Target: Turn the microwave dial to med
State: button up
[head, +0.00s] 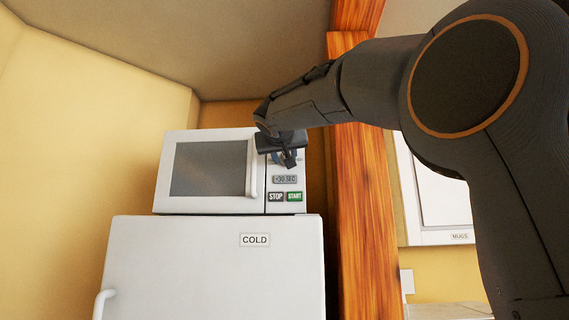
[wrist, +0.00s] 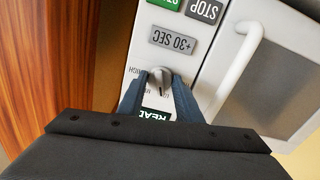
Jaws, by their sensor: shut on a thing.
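The white microwave (head: 210,138) has its control panel on the right side of its front. Small labels lie around the dial; one on the left seems to read HIGH, the others are partly hidden. I cannot tell which setting the dial points to. In the head view my gripper (head: 284,158) covers the dial.
The +30 SEC button (head: 285,180), STOP button (head: 275,197) and START button (head: 295,197) are below the dial. The door handle (head: 252,170) stands out just left of the panel. A white fridge marked COLD (head: 200,265) is underneath. A wooden post (head: 362,200) rises at the right.

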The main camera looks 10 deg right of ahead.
jog(key=m+b, duration=0.3)
jog(key=b, duration=0.1)
jog(key=m+b, duration=0.3)
jog(key=b, duration=0.1)
jog(key=shift+w+a+f+m, duration=0.1)
jog(key=shift+f+m, duration=0.1)
jog(key=shift+m, duration=0.2)
jog(key=shift+r+m+b, duration=0.2)
jog(key=shift+m+b, duration=0.85)
jog(key=shift+m, duration=0.85)
jog(key=o, duration=1)
jog(key=shift+o, duration=0.2)
jog(key=shift+s, duration=0.2)
jog(key=b+v, duration=0.2)
jog(key=v, duration=0.5)
jog(key=shift+s+a+b, duration=0.15)
jog(key=shift+s+b, duration=0.1)
jog(key=shift+b, duration=0.15)
